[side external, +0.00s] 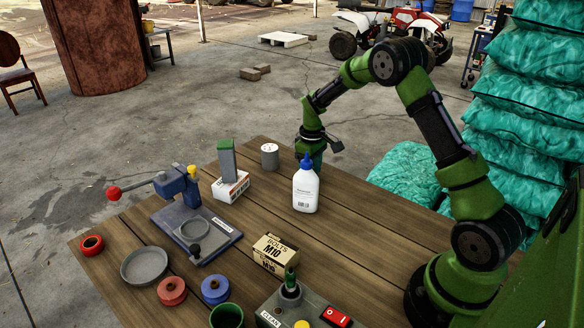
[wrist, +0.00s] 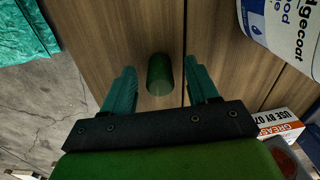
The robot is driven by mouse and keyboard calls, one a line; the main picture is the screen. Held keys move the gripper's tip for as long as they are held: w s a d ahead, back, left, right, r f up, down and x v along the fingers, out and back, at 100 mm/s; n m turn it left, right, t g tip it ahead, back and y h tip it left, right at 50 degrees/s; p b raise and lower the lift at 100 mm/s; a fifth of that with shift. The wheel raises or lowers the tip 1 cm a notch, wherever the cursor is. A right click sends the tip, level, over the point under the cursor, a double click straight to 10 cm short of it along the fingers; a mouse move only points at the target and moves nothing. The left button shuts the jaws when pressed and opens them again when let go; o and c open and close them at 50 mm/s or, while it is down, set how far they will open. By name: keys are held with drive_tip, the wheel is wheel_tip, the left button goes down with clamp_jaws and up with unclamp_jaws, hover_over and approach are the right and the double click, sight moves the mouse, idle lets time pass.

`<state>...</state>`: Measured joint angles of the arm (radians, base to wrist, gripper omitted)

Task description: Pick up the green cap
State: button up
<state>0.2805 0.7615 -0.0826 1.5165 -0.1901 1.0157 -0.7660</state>
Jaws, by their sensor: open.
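In the wrist view a dark green cylinder, which looks like the green cap (wrist: 159,75), stands on the wooden table. It shows between and a little beyond the two teal fingers of my gripper (wrist: 160,68). The fingers are apart, with a gap on each side of the cap, and hold nothing. In the side external view my gripper (side external: 310,158) points down behind the white bottle (side external: 306,188) with a blue tip. The cap cannot be made out there; the bottle and gripper likely hide it.
The bottle (wrist: 285,28) stands close at upper right in the wrist view, with a grease box (wrist: 278,124) below it. In the side view a grey can (side external: 270,157), a blue clamp device (side external: 180,190) and an M10 bolts box (side external: 273,254) share the table (side external: 345,250).

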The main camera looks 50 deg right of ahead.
clamp_jaws()
drive_tip(key=shift+r, duration=0.1)
